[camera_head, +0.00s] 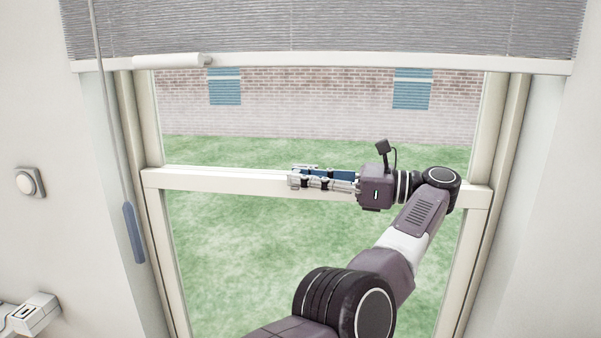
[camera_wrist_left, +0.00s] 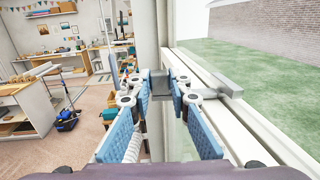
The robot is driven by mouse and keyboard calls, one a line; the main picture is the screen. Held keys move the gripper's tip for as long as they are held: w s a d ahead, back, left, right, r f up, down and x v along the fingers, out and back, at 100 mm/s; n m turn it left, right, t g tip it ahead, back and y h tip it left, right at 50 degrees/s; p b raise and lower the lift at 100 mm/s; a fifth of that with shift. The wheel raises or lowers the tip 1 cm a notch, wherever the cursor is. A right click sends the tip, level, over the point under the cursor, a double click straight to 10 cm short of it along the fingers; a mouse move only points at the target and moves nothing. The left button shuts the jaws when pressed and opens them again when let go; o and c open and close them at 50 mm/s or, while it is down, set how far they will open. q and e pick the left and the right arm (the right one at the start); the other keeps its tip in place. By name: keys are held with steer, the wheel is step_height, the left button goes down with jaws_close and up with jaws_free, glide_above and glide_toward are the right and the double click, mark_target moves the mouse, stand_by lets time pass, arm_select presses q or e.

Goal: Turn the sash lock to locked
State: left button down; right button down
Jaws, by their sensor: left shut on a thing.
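The window's meeting rail (camera_head: 220,181) runs across the middle of the head view. My left gripper (camera_head: 297,179) lies along this rail with its fingers pointing left. In the left wrist view, the left gripper (camera_wrist_left: 160,80) is shut on a small grey block (camera_wrist_left: 161,85), which appears to be the sash lock's lever. A light grey metal piece (camera_wrist_left: 229,87) sits on the rail just right of the fingers; how it joins the block is hidden. In the head view the fingers cover the lock. My right gripper is not in view.
A pleated blind (camera_head: 330,28) hangs above the rail. A cord with a blue-grey handle (camera_head: 134,233) hangs at the left. A round wall knob (camera_head: 29,182) and a white boxy fixture (camera_head: 36,313) are farther left. Workbenches (camera_wrist_left: 26,105) stand in the room behind.

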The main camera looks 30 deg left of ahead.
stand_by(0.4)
arm_select(q)
steer(key=c, duration=1.8)
jaws_free()
steer(key=shift+o, duration=0.2)
steer(key=shift+a, duration=0.1)
